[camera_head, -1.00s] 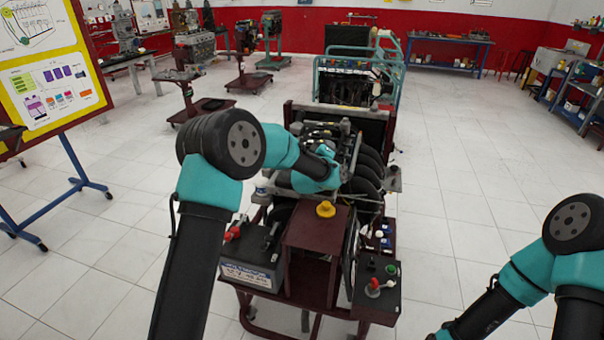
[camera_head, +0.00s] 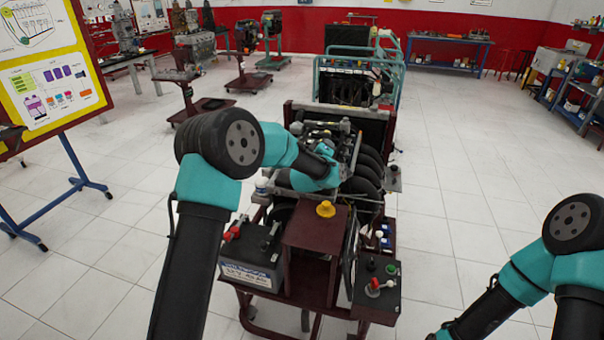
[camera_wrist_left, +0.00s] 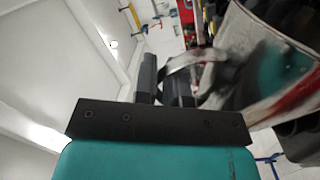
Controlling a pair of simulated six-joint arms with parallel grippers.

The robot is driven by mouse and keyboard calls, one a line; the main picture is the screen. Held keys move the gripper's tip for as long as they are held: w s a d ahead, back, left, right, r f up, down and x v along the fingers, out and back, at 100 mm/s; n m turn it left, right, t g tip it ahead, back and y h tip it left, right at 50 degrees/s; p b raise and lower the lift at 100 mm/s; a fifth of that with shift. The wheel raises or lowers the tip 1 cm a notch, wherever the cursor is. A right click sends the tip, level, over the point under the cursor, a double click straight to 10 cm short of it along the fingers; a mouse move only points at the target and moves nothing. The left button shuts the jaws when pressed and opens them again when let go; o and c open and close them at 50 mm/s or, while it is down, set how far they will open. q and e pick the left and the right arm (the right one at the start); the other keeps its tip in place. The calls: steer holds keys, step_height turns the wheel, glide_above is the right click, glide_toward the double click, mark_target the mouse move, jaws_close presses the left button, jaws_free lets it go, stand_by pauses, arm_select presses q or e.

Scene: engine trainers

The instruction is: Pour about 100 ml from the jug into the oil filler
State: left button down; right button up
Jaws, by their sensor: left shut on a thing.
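In the left wrist view, my left gripper (camera_wrist_left: 163,78) is shut on the curved handle (camera_wrist_left: 190,66) of a shiny metal jug (camera_wrist_left: 255,62). The jug reaches out of the picture at the right, and teal and red show in its surface. Its spout and contents cannot be made out. In the head view, my left arm reaches over the engine (camera_head: 345,150), and its links hide the gripper and most or all of the jug. A yellow cap (camera_head: 326,209) sits on the maroon box of the stand. I cannot make out the oil filler opening.
A battery (camera_head: 252,255) stands at the stand's front left, and a control box (camera_head: 377,290) with a red switch at its front right. A board on a blue stand (camera_head: 85,175) is at the left. The tiled floor to the right (camera_head: 455,200) is clear.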

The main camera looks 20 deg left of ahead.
arm_select(q)
steer(key=shift+a+r+n, duration=0.6)
steer(key=shift+n, duration=0.2)
stand_by(3.1)
steer(key=shift+d+f+m, duration=0.9)
steer(key=shift+d+m, duration=0.2)
steer(key=shift+s+d+r+m, duration=0.15)
steer(key=shift+d+m, duration=0.25)
steer(key=shift+m, duration=0.4)
steer(key=shift+d+m, duration=0.55)
steer(key=shift+m, duration=0.55)
steer(key=shift+d, duration=0.1)
